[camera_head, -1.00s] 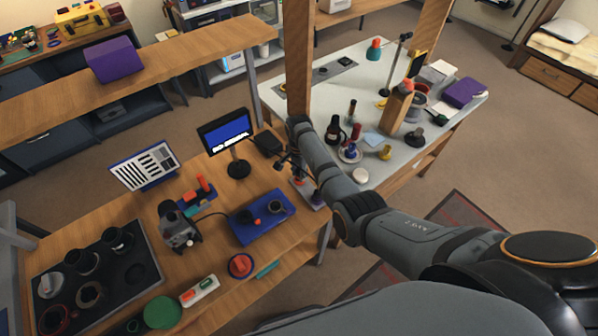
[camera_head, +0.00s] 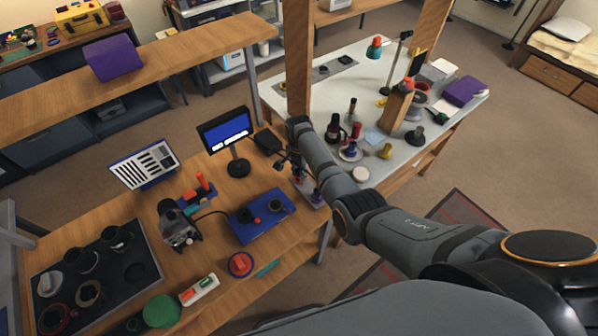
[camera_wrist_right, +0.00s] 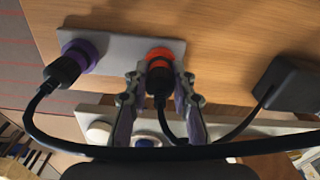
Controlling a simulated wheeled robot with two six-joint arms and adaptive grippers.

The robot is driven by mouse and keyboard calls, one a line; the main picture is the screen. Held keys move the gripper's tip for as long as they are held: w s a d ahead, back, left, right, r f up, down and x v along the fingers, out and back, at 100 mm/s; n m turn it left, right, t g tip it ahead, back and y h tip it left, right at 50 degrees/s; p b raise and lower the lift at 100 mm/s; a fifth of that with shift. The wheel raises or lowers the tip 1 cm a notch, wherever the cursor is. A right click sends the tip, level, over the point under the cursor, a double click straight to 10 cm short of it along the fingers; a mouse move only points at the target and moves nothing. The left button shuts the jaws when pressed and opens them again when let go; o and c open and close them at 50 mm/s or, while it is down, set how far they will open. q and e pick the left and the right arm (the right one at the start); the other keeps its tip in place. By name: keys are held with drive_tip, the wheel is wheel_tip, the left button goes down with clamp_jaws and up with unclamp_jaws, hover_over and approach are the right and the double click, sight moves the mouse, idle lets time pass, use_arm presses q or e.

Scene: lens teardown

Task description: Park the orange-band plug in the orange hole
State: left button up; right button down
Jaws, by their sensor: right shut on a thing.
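My right gripper (camera_wrist_right: 160,84) is shut on the black orange-band plug (camera_wrist_right: 158,82), with one finger on each side of it. The plug's end is at the orange ring of the hole (camera_wrist_right: 160,52) in a light grey plate (camera_wrist_right: 118,46). The ring hides how deep the plug sits. A black cable trails from the plug. In the head view my right gripper (camera_head: 287,164) is small, over the front table's right end, and the plug is too small to make out. My left gripper is not in view.
A purple-ringed black plug (camera_wrist_right: 64,70) stands at the plate's left end, its cable looping across the foreground. A black box (camera_wrist_right: 289,84) with a cable lies right of the plate. A monitor (camera_head: 226,130) and a blue tray (camera_head: 262,215) stand on the wooden table.

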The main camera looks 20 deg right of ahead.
drive_tip(key=c, duration=1)
unclamp_jaws()
drive_tip(key=shift+c, duration=0.2)
wheel_tip(320, 180, up, 12)
